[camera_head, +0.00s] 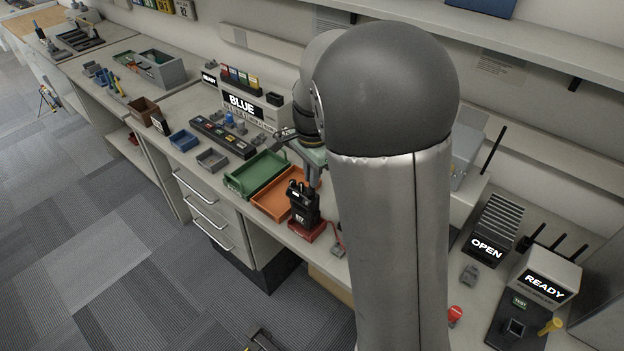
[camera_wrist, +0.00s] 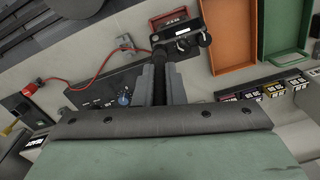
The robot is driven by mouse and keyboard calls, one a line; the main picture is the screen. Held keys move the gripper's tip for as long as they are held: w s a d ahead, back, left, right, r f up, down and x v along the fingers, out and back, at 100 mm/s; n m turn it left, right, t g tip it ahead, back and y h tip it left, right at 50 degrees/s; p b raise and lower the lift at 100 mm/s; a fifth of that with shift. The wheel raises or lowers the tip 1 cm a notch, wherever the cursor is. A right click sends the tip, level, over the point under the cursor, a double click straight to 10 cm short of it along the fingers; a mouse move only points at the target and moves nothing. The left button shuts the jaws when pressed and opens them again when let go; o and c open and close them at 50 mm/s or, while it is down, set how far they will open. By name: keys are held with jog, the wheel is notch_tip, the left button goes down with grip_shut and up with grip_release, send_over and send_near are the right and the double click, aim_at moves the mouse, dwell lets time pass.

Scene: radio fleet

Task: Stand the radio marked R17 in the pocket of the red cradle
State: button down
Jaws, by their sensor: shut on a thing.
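A black radio (camera_head: 305,203) with a small white label, which seems to read R17, is upright at the red cradle (camera_head: 307,233) near the bench's front edge. Its lower end is at the cradle's top; I cannot tell whether it is seated in the pocket. The radio also shows in the wrist view (camera_wrist: 181,42), with the red cradle (camera_wrist: 168,17) just beyond it. My gripper (camera_wrist: 161,72) is shut on the radio's dark upper part, seemingly its antenna. In the head view my arm hides much of my gripper.
An orange tray (camera_head: 279,207) and a green tray (camera_head: 247,187) lie just left of the cradle. A red lead (camera_wrist: 85,84) runs across the bench beside it. A box signed BLUE (camera_head: 243,105) stands behind. OPEN (camera_head: 487,248) and READY (camera_head: 545,286) units stand at right.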

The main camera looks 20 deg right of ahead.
jog(key=shift+f, duration=1.15)
jog(key=shift+f, duration=0.3)
jog(key=c, duration=1.5)
grip_release()
notch_tip(320, 180, up, 18)
jog(key=b, duration=0.3)
jog(key=s+f+n, duration=0.7)
jog(key=s, duration=0.4)
jog(key=s+f+n, duration=0.7)
jog(key=s+f, duration=0.1)
jog(key=s, duration=0.4)
jog(key=shift+s+a+f, duration=0.15)
jog(key=shift+s+a, duration=0.15)
jog(key=shift+a, duration=0.15)
